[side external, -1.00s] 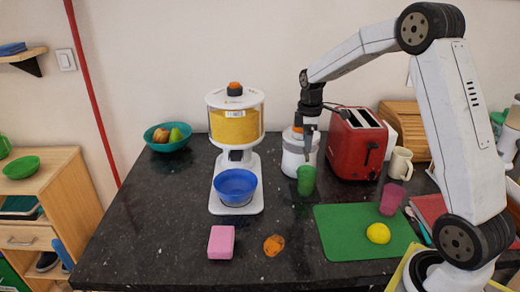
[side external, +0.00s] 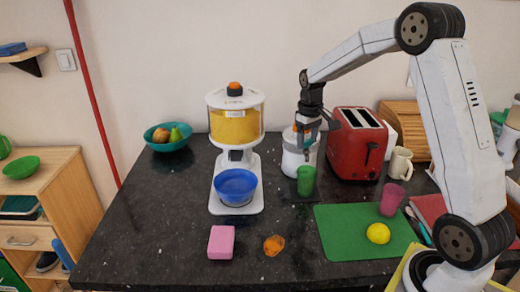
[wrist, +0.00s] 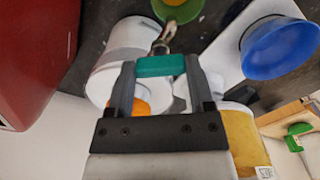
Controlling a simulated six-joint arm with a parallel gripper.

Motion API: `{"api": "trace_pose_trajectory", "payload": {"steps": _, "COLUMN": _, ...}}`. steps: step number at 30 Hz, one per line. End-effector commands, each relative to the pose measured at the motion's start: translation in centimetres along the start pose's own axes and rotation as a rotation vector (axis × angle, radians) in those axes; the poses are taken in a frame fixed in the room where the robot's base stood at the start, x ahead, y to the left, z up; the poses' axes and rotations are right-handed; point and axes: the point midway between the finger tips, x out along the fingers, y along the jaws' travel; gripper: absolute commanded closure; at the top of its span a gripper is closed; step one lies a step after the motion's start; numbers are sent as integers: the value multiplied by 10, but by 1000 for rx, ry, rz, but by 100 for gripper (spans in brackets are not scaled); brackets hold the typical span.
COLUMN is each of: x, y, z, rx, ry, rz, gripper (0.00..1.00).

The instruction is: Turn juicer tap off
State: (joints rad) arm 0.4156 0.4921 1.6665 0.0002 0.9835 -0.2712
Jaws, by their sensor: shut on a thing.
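The juicer (side external: 293,160) is a white machine with an orange part, left of the toaster in the side view; my gripper hides part of its top and front. In the wrist view its white body (wrist: 125,42) shows behind my fingers. A metal spout (wrist: 164,38) with a teal tap handle (wrist: 161,66) sticks out from it. My gripper (side external: 306,137) is at the juicer's front. In the wrist view my gripper (wrist: 161,72) is shut on the teal handle, one finger on each side. A green cup (side external: 306,181) stands below the spout.
A red toaster (side external: 354,150) stands close on the right. A dispenser with yellow contents (side external: 235,125) and a blue bowl (side external: 235,187) stand left. A green mat (side external: 340,235) holds a lemon (side external: 378,233) and a pink cup (side external: 392,199). The front left counter is mostly clear.

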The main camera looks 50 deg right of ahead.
Motion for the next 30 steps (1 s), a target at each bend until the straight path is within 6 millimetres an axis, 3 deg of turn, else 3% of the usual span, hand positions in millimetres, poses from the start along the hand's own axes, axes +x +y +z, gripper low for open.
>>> {"api": "trace_pose_trajectory", "payload": {"steps": 18, "x": -1, "y": 0, "z": 0, "rx": 532, "ry": 2, "rz": 1, "gripper": 91}}
{"api": "trace_pose_trajectory", "payload": {"steps": 30, "x": -1, "y": 0, "z": -1, "rx": 655, "ry": 3, "rz": 0, "gripper": 91}}
